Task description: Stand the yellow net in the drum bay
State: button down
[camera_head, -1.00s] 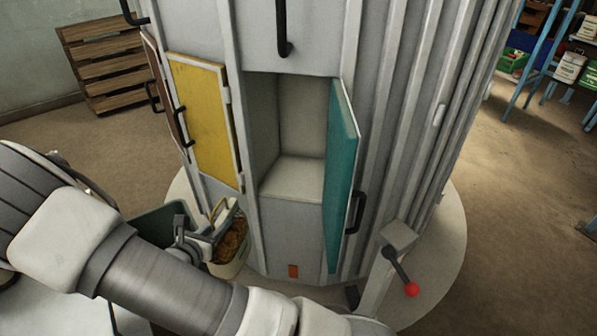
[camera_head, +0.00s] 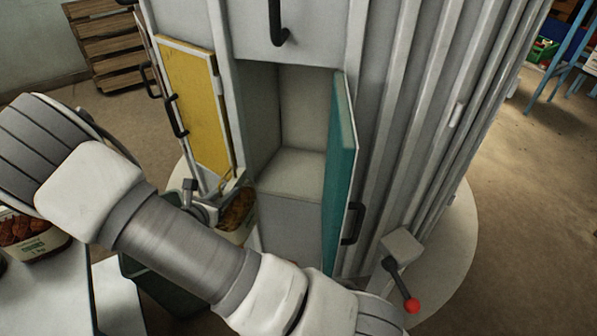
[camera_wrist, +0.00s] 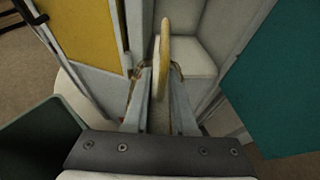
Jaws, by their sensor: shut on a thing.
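The yellow net (camera_head: 236,211), a sack with orange-brown contents, a pale lower part and a yellow loop handle, hangs partly hidden behind my arm. My gripper (camera_head: 226,194) is shut on its handle. In the wrist view the yellow handle (camera_wrist: 163,52) stands up between the fingers; the sack body is mostly hidden below them. The drum bay (camera_head: 291,168) is an open, empty pale compartment in the grey drum, with its teal door (camera_head: 341,175) swung open on the right. The sack is in front of the drum, left of the bay opening and outside it.
A yellow door (camera_head: 193,105) stands left of the bay. A lever with a red knob (camera_head: 411,306) sticks out at lower right. A dark green bin (camera_head: 150,285) is below my arm. Another sack (camera_head: 30,238) is on a white surface at left.

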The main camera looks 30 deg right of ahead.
aim_at(238, 170)
jog(key=shift+m+g+h, duration=0.3)
jog(key=shift+m+h, duration=0.1)
jog(key=shift+m, duration=0.1)
jog(key=w+d+b, duration=0.1)
jog(key=w+d, duration=0.2)
jog(key=w+d+b, duration=0.1)
jog(key=w+d, duration=0.1)
jog(key=shift+d+r+b, duration=0.25)
jog(key=shift+b, duration=0.05)
jog(key=w+d+r+m+g+b, duration=0.1)
jog(key=w+d+r+b, duration=0.15)
jog(key=d, duration=0.45)
jog(key=w+d+r+g+h+b, duration=0.1)
jog(key=d+r+b, duration=0.15)
jog(key=d, duration=0.55)
jog(key=w+d+r+m+b, duration=0.1)
jog(key=w+d+r+b, duration=0.1)
jog(key=d+r, duration=0.35)
notch_tip(238, 170, down, 11)
jog(key=d+b, duration=0.1)
jog(key=b, duration=0.1)
jog(key=shift+w+d, duration=0.2)
jog(key=shift+f+b, duration=0.1)
jog(key=shift+b, duration=0.2)
jog(key=c, duration=0.7)
grip_release()
jog(key=shift+a+f, duration=0.1)
jog(key=shift+f, duration=0.05)
